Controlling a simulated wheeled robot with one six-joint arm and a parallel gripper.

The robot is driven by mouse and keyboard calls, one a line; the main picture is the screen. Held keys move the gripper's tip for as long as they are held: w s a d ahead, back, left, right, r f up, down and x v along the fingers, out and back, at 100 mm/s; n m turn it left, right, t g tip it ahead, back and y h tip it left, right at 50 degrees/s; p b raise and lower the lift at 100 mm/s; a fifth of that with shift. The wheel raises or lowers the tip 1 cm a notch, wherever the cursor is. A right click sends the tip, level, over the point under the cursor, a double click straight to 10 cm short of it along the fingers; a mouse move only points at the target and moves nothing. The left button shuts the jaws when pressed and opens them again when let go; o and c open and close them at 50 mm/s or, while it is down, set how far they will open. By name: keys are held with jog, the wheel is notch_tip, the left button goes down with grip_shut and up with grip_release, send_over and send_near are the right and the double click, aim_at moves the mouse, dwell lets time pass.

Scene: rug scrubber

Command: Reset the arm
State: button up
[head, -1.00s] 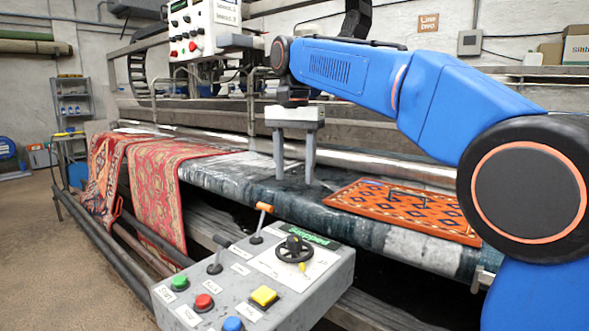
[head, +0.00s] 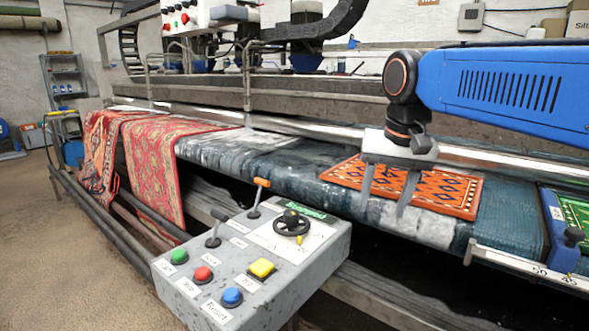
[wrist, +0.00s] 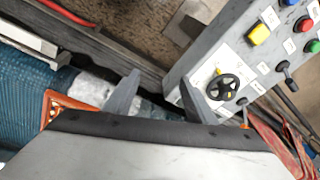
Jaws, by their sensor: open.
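My gripper (head: 387,184) hangs from the blue arm at the right of the head view, fingers pointing down in front of the orange patterned rug (head: 440,193). Its two fingers are apart with nothing between them. In the wrist view the open gripper (wrist: 160,92) shows at the middle, with the control panel (wrist: 207,62) beyond it to the right. A corner of the orange rug (wrist: 50,106) shows at the left there. Whether the fingers touch the rug or roller cannot be told.
The grey control panel (head: 215,262) with buttons, levers and a black wheel stands at front. Red rugs (head: 152,185) hang over the wet roller (head: 265,172) at left. A green-faced blue-framed item (head: 572,215) and a ruler-marked rail (head: 525,265) lie at right.

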jog(key=s+d+f+n+t, duration=0.1)
jog(key=s+d+f, duration=0.4)
jog(key=s+f, duration=0.3)
jog(key=s+d+f+n+t, duration=0.1)
jog(key=s+d+f, duration=0.4)
jog(key=s+f, duration=0.4)
notch_tip(320, 180, down, 4)
jog(key=shift+s+d+r+h, duration=0.25)
jog(key=shift+d+h, duration=0.05)
